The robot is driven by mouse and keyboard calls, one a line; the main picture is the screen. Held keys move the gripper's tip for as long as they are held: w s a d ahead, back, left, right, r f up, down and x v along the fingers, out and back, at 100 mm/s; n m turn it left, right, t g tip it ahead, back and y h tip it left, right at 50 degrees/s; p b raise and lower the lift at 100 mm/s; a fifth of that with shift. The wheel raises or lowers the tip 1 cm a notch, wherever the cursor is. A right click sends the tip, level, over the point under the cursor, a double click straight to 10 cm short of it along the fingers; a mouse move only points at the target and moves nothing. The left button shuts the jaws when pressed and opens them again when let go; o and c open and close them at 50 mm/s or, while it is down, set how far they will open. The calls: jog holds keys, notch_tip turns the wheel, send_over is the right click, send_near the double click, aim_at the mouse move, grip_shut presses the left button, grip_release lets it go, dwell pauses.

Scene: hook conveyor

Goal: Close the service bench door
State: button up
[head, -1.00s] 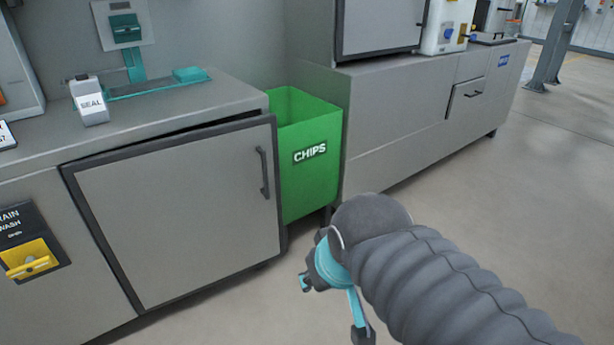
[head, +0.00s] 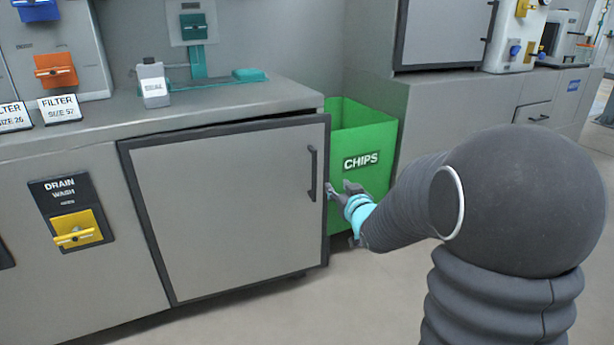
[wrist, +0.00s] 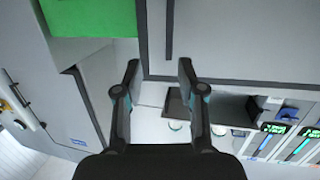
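The service bench door (head: 230,210) is a grey panel with a dark frame. It stands slightly ajar, its right side swung out from the bench (head: 95,270). Its dark vertical bar handle (head: 312,174) is near the right edge. My gripper (head: 339,190) is just right of the door's right edge, in front of the green bin; contact cannot be told. In the wrist view my gripper (wrist: 159,66) has its two fingers spread, with nothing held between them. The door (wrist: 240,40) and its handle (wrist: 169,30) lie beyond the fingertips there.
A green CHIPS bin (head: 365,150) stands right of the door, close behind my gripper. A grey cabinet (head: 450,110) stands farther right. A SEAL bottle (head: 153,86) is on the bench top. A yellow drain switch (head: 76,230) is left of the door. Open floor lies in front.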

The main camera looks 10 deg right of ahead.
aim_at(315, 172)
jog(key=shift+n+t+y, duration=0.3)
jog(key=shift+t+y, duration=0.4)
jog(key=shift+y, duration=0.2)
jog(key=f+x, duration=0.1)
jog(key=x, duration=0.4)
jog(key=f+x, duration=0.1)
jog(key=x, duration=0.5)
jog(key=f+x, duration=0.1)
jog(key=x, duration=0.4)
jog(key=shift+w+a, duration=0.15)
jog(key=shift+w, duration=0.05)
grip_shut()
